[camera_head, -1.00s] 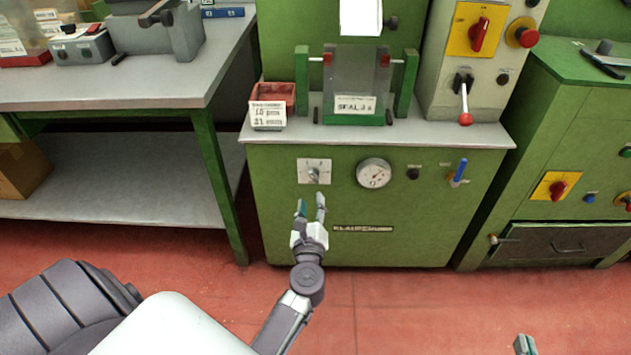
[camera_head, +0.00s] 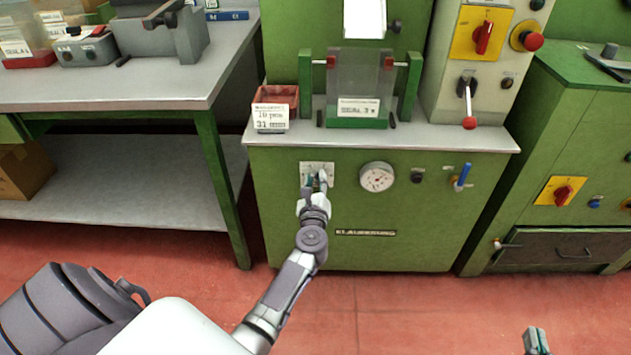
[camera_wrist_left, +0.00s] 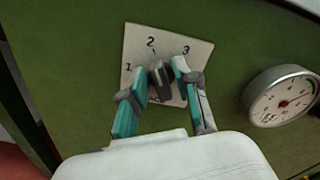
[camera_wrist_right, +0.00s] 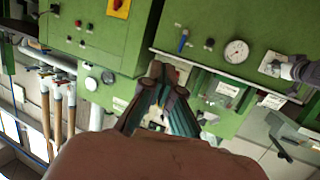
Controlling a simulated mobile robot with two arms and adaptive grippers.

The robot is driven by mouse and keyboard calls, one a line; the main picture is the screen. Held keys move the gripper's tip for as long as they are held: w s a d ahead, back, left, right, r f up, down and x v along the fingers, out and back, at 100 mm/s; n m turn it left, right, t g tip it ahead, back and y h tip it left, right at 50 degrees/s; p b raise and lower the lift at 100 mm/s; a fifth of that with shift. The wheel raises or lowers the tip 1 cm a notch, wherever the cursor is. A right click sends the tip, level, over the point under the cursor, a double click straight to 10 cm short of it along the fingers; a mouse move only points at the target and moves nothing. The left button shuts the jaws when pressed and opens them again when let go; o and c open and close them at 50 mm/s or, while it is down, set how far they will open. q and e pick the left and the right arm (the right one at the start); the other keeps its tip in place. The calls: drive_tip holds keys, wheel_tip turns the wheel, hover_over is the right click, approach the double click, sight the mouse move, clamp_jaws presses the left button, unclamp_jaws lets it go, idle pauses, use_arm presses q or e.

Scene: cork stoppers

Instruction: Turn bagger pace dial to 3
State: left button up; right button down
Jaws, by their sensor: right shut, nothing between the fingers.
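The bagger pace dial is a dark knob (camera_wrist_left: 160,80) on a pale square plate marked 1, 2 and 3 (camera_wrist_left: 205,50). The knob's upper end points roughly toward the 2. In the head view the dial plate (camera_head: 317,168) is on the green machine's front, partly hidden by my left gripper (camera_head: 314,185). In the left wrist view my left gripper (camera_wrist_left: 163,95) is open, with one teal finger on each side of the knob. Gaps show beside the knob; contact is not clear. My right gripper (camera_head: 537,341) is shut and empty, low at the right, away from the machine.
A round gauge (camera_head: 377,177), a black knob (camera_head: 416,176) and a blue-handled lever (camera_head: 462,176) are right of the dial. A red bin (camera_head: 276,96) stands on the ledge above. A grey workbench (camera_head: 110,92) is at the left. Red floor in front is open.

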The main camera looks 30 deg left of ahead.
use_arm(q)
clamp_jaws()
drive_tip(key=m+p, duration=0.2)
drive_tip(key=m, duration=0.3)
drive_tip(key=shift+d+r+m, duration=0.1)
drive_tip(key=shift+d+m, duration=0.05)
drive_tip(key=shift+m, duration=0.25)
drive_tip(key=m+p, duration=0.1)
drive_tip(key=m, duration=0.3)
drive_tip(key=shift+w+d+m, duration=0.1)
drive_tip(key=shift+m, duration=0.2)
drive_tip(key=shift+m+p, duration=0.3)
drive_tip(key=shift+m, duration=0.5)
use_arm(e)
drive_tip(key=s+d+f+g+h, duration=0.2)
drive_tip(key=s+d+f+g, duration=0.2)
drive_tip(key=s+f+g, duration=0.5)
drive_tip(key=shift+s+d+f+m+g+h, duration=0.35)
drive_tip(key=shift+s+f, duration=0.3)
drive_tip(key=shift+s, duration=0.8)
use_arm(q)
drive_tip(key=shift+o, duration=1.6)
unclamp_jaws()
